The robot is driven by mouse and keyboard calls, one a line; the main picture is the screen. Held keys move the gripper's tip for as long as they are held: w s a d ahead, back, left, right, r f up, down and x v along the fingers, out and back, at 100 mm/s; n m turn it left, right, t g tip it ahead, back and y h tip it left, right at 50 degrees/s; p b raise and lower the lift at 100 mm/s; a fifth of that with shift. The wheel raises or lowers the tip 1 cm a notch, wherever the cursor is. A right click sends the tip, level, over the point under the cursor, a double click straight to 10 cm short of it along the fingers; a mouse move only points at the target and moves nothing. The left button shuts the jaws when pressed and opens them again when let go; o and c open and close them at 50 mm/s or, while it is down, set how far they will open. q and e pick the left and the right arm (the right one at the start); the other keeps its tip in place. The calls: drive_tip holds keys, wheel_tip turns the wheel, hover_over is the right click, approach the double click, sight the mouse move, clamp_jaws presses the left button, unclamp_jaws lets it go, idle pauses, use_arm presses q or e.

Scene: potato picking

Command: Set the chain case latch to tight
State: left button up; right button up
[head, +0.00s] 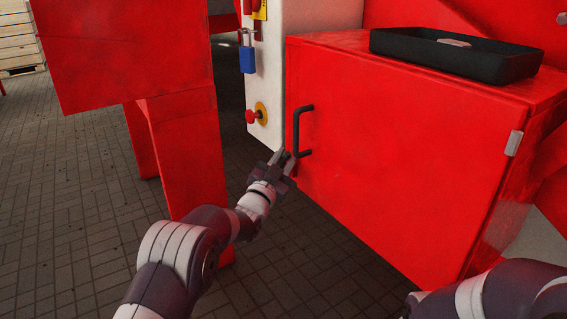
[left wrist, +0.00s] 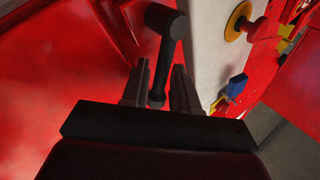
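A black handle (head: 297,132) sits on the left edge of the red case door (head: 400,150). I take it for the latch; no tight mark shows. My left gripper (head: 281,158) is at the handle's lower end. In the left wrist view, the black handle (left wrist: 167,50) runs down between the two fingers of my left gripper (left wrist: 162,90). The fingers stand apart, one on each side of it, with small gaps, so I take the gripper as open. My right arm shows at the lower right, but its gripper is out of view.
A black tray (head: 440,62) with a small pale item lies on top of the case. Left of the handle, a pale panel (head: 290,60) carries a red knob (head: 252,116) and a blue padlock (head: 247,60). Paved floor lies below.

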use_arm(q)
drive_tip(key=n+p, duration=0.1)
drive_tip(key=p, duration=0.2)
drive_tip(key=w+a+r+n+g+y+p, duration=0.1)
drive_tip(key=n+p, duration=0.1)
drive_tip(key=p, duration=0.1)
drive_tip(key=w+r+n+g+y+p, duration=0.1)
drive_tip(key=n+p, duration=0.1)
drive_tip(key=p, duration=0.2)
drive_tip(key=shift+a+r, duration=0.2)
drive_tip(key=shift+a, duration=0.05)
drive_tip(key=f+p+v, duration=0.1)
drive_tip(key=p+v, duration=0.1)
drive_tip(key=v, duration=1)
drive_tip(key=s+a+r+n+g+y+p, duration=0.1)
drive_tip(key=s+a+r+g+y+p, duration=0.2)
drive_tip(key=s+r+p, duration=0.3)
drive_tip(key=s+a+r+n+g+y+p, duration=0.2)
drive_tip(key=s+a+r+g+p, duration=0.2)
drive_tip(key=r+p, duration=0.5)
drive_tip(key=s+g+p, duration=0.2)
drive_tip(key=s+p, duration=0.1)
drive_tip(key=p, duration=0.3)
drive_tip(key=shift+s+a+y, duration=0.25)
drive_tip(key=shift+s+y, duration=0.1)
drive_tip(key=shift+y, duration=0.05)
